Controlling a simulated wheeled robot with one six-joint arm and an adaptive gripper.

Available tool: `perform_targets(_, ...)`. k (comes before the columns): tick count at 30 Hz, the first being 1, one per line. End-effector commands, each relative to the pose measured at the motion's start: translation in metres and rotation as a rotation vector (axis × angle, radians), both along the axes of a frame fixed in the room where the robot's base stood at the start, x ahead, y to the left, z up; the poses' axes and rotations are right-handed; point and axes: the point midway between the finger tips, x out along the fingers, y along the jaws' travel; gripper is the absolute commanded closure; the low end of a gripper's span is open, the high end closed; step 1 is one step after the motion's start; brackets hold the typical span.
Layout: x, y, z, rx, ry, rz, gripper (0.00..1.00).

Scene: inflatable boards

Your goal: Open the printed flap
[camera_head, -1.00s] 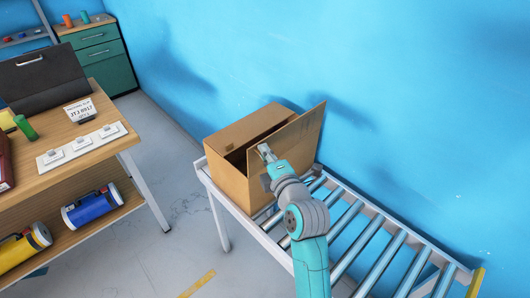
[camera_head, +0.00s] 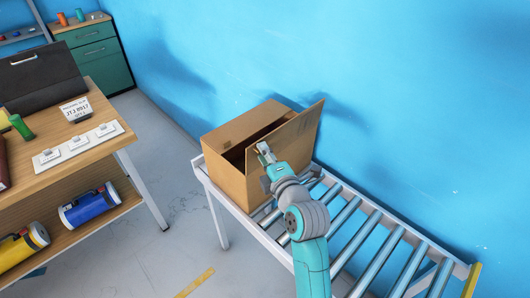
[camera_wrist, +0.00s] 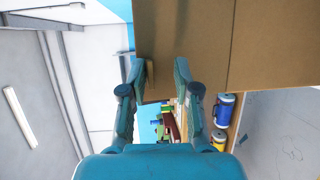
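An open-topped cardboard box (camera_head: 226,172) stands on the roller conveyor beside the blue wall. Its right-hand flap (camera_head: 289,136) is raised and leans up and outward; the left top panel (camera_head: 248,124) lies nearly flat, with a dark gap between them. Any print on the flaps is too small to read. My gripper (camera_head: 264,149) is at the near end of the raised flap, at the box's top edge. In the wrist view my gripper (camera_wrist: 160,75) has its fingers apart, with cardboard (camera_wrist: 200,40) close ahead of and partly behind them. Contact cannot be told.
The conveyor's rollers (camera_head: 373,265) are bare to the right of the box. A wooden table (camera_head: 88,160) with a sign, a white switch panel and a dark case stands at left, canisters on its lower shelf. Open floor lies between table and conveyor.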

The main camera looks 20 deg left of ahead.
Motion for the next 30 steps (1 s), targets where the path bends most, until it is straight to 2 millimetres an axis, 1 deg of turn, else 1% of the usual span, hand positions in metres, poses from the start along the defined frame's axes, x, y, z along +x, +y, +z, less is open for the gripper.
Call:
perform_targets(1,0.0,0.0,-0.005,-0.006,0.008,0.001,0.83)
perform_targets(13,0.0,0.0,-0.002,-0.001,0.004,0.0,0.83)
perform_targets(17,-0.005,-0.006,-0.001,0.0,0.003,0.0,0.83)
perform_targets(20,-0.014,-0.015,0.001,0.0,0.003,-0.001,0.83)
perform_targets(30,-0.06,-0.062,0.009,0.002,-0.001,-0.001,0.83)
